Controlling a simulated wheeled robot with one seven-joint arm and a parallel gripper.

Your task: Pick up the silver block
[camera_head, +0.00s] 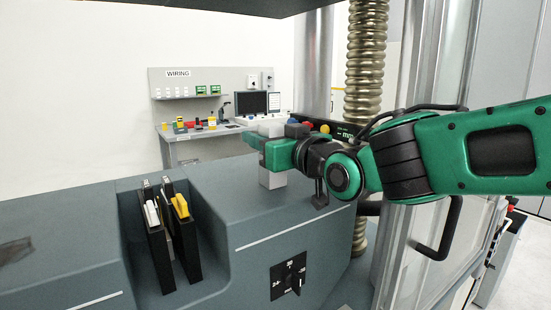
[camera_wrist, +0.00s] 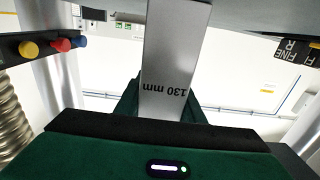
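The silver block (camera_head: 272,179) stands upright on the grey machine top in the head view. My gripper (camera_head: 265,149) comes in from the right, and its green fingers lie across the block's middle. In the wrist view the silver block (camera_wrist: 176,60), marked "130 mm", stands between the two green fingers of my gripper (camera_wrist: 163,100). The fingers lie along both sides of the block with no gap visible, so the gripper looks shut on it. The fingertips are partly hidden behind the block. The block's foot appears to rest on the machine top.
Black holders (camera_head: 162,249) with white and yellow pieces sit in a recess at left. A black dial (camera_head: 289,281) is on the machine front. A ribbed column (camera_head: 366,60) and a clear door (camera_head: 418,235) stand close to my arm. A wiring bench (camera_head: 200,134) is behind.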

